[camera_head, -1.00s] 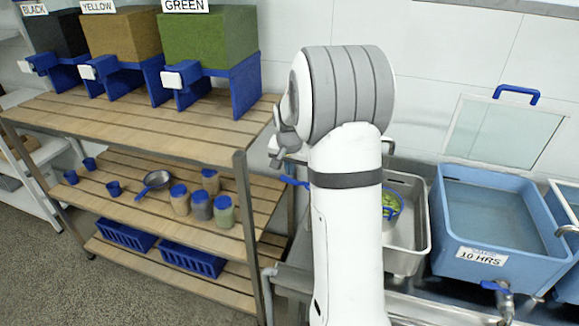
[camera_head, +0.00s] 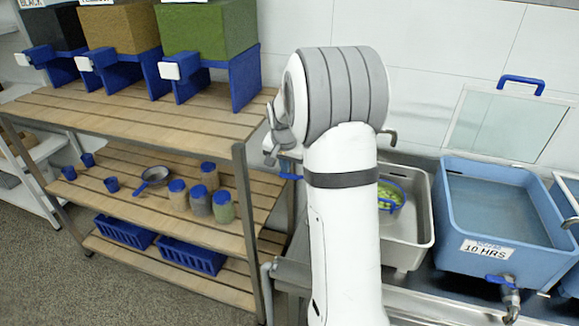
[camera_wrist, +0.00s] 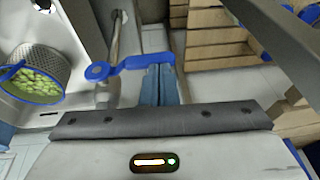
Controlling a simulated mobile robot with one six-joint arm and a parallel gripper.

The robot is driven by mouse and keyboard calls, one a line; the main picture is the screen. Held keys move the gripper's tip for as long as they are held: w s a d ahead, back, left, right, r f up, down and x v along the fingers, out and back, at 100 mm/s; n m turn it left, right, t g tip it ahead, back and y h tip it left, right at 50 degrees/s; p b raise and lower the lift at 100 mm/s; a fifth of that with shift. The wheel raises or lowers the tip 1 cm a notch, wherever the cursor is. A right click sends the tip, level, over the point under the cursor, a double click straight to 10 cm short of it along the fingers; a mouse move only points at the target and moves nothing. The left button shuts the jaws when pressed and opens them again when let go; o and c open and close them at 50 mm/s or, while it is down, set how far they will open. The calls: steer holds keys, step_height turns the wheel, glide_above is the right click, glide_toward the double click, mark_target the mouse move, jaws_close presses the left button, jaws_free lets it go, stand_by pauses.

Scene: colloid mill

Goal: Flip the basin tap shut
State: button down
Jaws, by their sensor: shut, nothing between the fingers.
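The basin tap's blue lever (camera_wrist: 130,66) shows in the wrist view, running from a round blue hub at left to a bent end above my gripper. A metal tap pipe (camera_wrist: 117,35) stands beside it. My gripper (camera_wrist: 163,72) is shut and empty, its blue-grey fingertips right at the lever's free end; I cannot tell whether they touch. In the head view a bit of the blue lever (camera_head: 290,177) shows left of my arm, which hides most of the tap. The steel basin (camera_head: 420,222) holds a strainer of green beans (camera_head: 391,196), also in the wrist view (camera_wrist: 35,82).
A blue soaking tub (camera_head: 455,265) marked "10 HRS" stands right of the basin, with its own blue-handled valve (camera_head: 506,283). A wooden-slatted rack (camera_head: 150,118) with bins, jars and a pan stands close on the left.

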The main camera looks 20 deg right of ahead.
steer(key=shift+r, duration=0.15)
steer(key=w+a+v, duration=0.1)
steer(key=w+v, duration=0.1)
steer(key=v, duration=1.2)
steer(key=s+a+f+n, duration=0.1)
steer(key=s+a, duration=0.3)
steer(key=s, duration=0.6)
steer(key=s+a+f+n+y, duration=0.1)
steer(key=s+a+n, duration=0.3)
steer(key=s, duration=0.5)
steer(key=s+a+f+n, duration=0.3)
steer(key=s+a, duration=0.1)
steer(key=s, duration=0.6)
steer(key=shift+s+a, duration=0.2)
steer(key=shift+s, duration=0.1)
steer(key=shift+d, duration=0.1)
